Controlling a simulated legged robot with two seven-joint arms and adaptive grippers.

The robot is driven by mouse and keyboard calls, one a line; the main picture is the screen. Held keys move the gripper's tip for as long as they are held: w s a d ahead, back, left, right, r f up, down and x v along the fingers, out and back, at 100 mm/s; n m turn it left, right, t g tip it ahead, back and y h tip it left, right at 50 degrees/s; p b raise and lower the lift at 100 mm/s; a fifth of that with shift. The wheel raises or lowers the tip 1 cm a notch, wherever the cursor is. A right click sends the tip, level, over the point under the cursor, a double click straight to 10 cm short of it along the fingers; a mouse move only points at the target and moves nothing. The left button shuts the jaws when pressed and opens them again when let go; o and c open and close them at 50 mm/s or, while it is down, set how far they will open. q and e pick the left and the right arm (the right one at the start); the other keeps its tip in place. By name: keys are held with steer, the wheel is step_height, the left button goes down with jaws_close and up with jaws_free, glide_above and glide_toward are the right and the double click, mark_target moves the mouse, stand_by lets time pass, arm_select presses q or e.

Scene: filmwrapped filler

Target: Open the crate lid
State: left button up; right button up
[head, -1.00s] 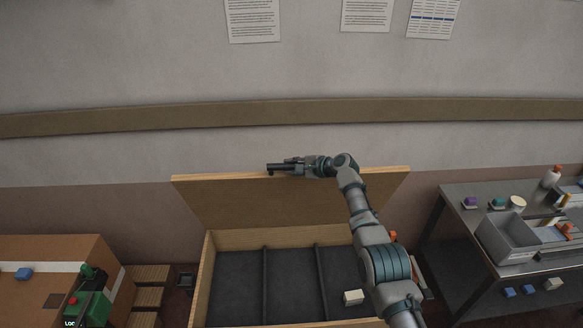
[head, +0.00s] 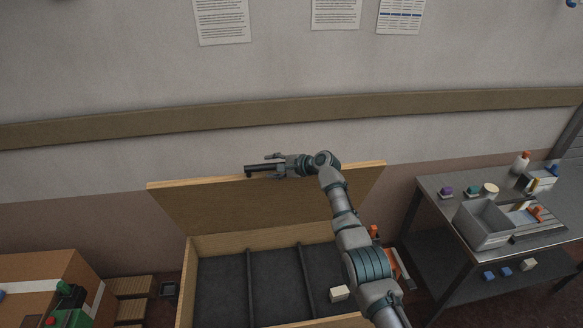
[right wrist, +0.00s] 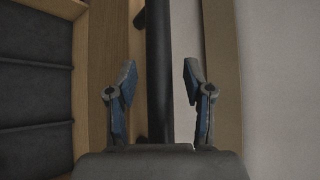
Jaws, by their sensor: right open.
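The crate lid (head: 260,203) stands raised along the back of the wooden crate (head: 265,238) in the head view, tilted back towards the wall. A dark bar-shaped handle (head: 262,169) sits at its top edge; it also shows as a dark bar in the right wrist view (right wrist: 158,70). My right gripper (head: 264,162) is at this top edge. In the right wrist view its blue-grey fingers (right wrist: 158,88) are spread on either side of the bar, with gaps on both sides. My left gripper is not in view.
The crate has dark compartments with a pale block (head: 340,293) inside at the right. A metal table (head: 445,215) with a grey bin (head: 484,226) stands to the right. A cardboard box (head: 40,270) is at the left. The wall is close behind the lid.

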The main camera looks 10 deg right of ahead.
steer(key=v, duration=1)
steer(key=shift+s+d, duration=0.15)
steer(key=shift+s, duration=0.05)
